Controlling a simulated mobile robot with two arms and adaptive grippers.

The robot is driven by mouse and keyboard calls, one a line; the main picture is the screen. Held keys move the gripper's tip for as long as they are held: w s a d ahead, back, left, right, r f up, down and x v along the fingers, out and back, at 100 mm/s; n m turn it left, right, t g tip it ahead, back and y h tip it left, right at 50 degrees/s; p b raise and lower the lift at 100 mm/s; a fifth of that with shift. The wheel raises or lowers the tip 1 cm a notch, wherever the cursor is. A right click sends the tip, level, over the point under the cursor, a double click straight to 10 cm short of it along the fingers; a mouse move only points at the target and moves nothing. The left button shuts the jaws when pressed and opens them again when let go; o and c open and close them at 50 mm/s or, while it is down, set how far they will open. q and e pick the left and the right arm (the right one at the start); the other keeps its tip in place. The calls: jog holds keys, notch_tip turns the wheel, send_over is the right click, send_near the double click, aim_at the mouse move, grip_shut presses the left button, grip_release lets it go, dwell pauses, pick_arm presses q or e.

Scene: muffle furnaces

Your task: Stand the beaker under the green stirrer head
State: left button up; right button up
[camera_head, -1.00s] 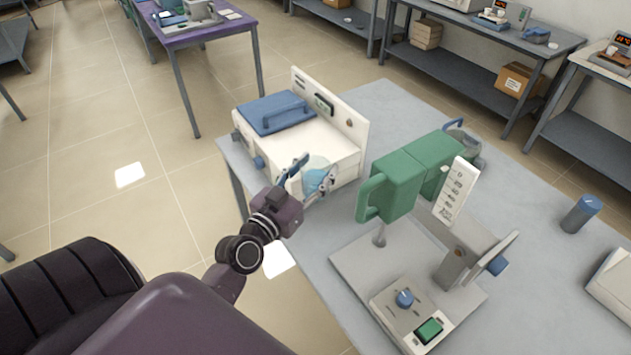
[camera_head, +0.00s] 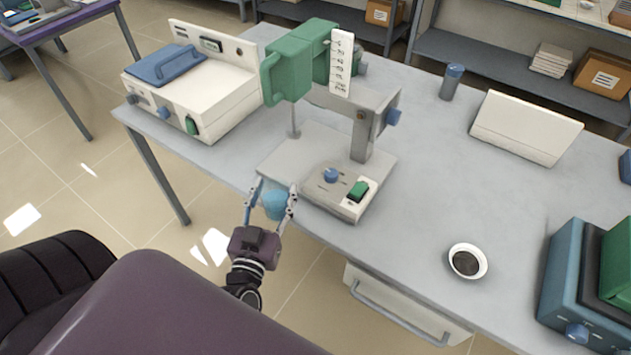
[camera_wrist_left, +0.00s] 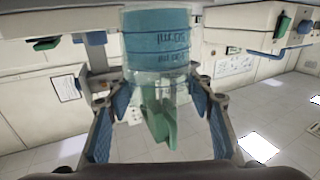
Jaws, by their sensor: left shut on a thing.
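The beaker (camera_head: 275,204) is small and clear with blue liquid in it. My left gripper (camera_head: 271,196) is shut on it, with one finger on each side. The beaker is at the table's front edge, just in front of the stirrer's base plate (camera_head: 305,143). In the left wrist view, the beaker (camera_wrist_left: 156,48) with its printed marks is between the fingers (camera_wrist_left: 157,100). The green stirrer head (camera_head: 300,62) is above and behind it, with a thin shaft (camera_head: 294,118) hanging down over the plate. The beaker is apart from the shaft. My right gripper is not in view.
A control box (camera_head: 340,190) with a blue knob and green switch sits right of the beaker. A white furnace (camera_head: 205,95) with a blue lid stands left of the stirrer. A small bowl (camera_head: 467,262) and a blue-capped cylinder (camera_head: 451,82) stand right. The table's middle is clear.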

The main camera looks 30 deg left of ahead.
aim_at(279, 182)
pick_arm(q)
jog(key=shift+w, duration=0.55)
jog(key=p+x, duration=0.1)
jog(key=x, duration=0.3)
jog(key=p+x, duration=0.1)
jog(key=x, duration=0.7)
jog(key=shift+f, duration=0.15)
jog(key=shift+w+f, duration=0.1)
jog(key=shift+w, duration=0.1)
jog(key=x, duration=0.4)
jog(key=shift+w+p, duration=0.1)
jog(key=shift+p, duration=0.2)
jog(key=shift+w+a+f, duration=0.1)
jog(key=shift+w+f, duration=0.05)
jog(key=shift+f, duration=0.2)
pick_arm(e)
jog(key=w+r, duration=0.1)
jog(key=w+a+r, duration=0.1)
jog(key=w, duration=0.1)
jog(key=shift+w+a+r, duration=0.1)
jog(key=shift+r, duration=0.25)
pick_arm(q)
jog(key=shift+r, duration=0.1)
